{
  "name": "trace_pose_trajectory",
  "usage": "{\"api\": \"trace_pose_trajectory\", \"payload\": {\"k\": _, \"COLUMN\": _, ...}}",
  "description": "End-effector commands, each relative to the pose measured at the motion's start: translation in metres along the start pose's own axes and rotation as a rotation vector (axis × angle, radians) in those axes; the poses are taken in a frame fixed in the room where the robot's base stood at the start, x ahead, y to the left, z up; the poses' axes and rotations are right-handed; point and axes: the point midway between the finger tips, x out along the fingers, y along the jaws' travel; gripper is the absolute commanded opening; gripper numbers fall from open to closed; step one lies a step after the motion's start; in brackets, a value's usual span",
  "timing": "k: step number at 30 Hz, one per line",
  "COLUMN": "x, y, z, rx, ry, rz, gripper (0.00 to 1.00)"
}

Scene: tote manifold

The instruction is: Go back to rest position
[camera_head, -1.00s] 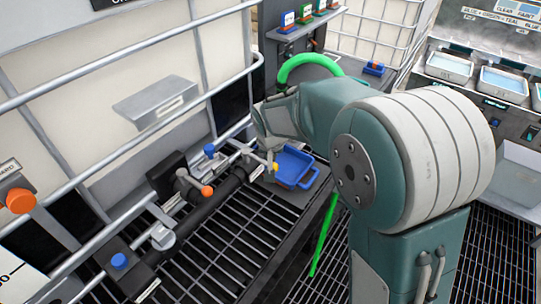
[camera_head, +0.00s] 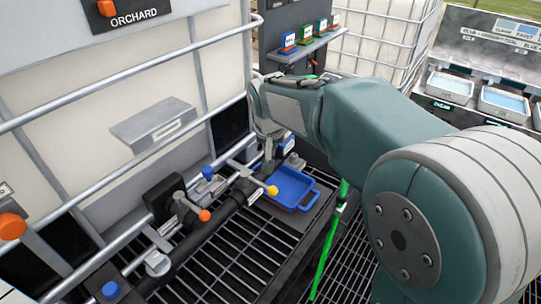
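My gripper (camera_head: 268,150) is at the end of my teal arm, in the upper middle of the head view. It hangs above and slightly left of a blue tray (camera_head: 311,196) on the grating. My own arm links hide part of it, and its fingertips are small and partly hidden, so I cannot tell whether it is open or shut. I see nothing clearly held in it. A valve handle with a yellow knob (camera_head: 272,190) stands below it, close to the tray's left side.
A dark pipe manifold (camera_head: 205,228) with an orange-knobbed valve (camera_head: 204,215) runs along the caged tank at left. A shelf (camera_head: 310,47) with several coloured blocks is at the back. A green hose (camera_head: 328,240) hangs right of the tray. Pale tubs (camera_head: 449,88) stand at far right.

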Motion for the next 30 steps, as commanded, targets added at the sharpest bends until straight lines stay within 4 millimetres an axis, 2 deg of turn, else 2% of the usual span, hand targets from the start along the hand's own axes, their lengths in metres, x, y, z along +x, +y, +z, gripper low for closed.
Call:
{"api": "trace_pose_trajectory", "payload": {"k": 12, "x": 0.0, "y": -0.002, "z": 0.0, "rx": -0.001, "ry": 0.0, "rz": 0.002, "gripper": 0.0}}
{"api": "trace_pose_trajectory", "payload": {"k": 14, "x": -0.004, "y": 0.001, "z": 0.002, "rx": 0.0, "ry": 0.003, "rz": 0.002, "gripper": 0.0}}
{"api": "trace_pose_trajectory", "payload": {"k": 17, "x": -0.019, "y": 0.016, "z": 0.012, "rx": 0.004, "ry": 0.012, "rz": -0.001, "gripper": 0.0}}
{"api": "trace_pose_trajectory", "payload": {"k": 24, "x": -0.07, "y": 0.072, "z": 0.065, "rx": 0.004, "ry": 0.047, "rz": -0.011, "gripper": 0.0}}
{"api": "trace_pose_trajectory", "payload": {"k": 30, "x": -0.098, "y": 0.105, "z": 0.122, "rx": -0.002, "ry": 0.078, "rz": -0.012, "gripper": 0.0}}
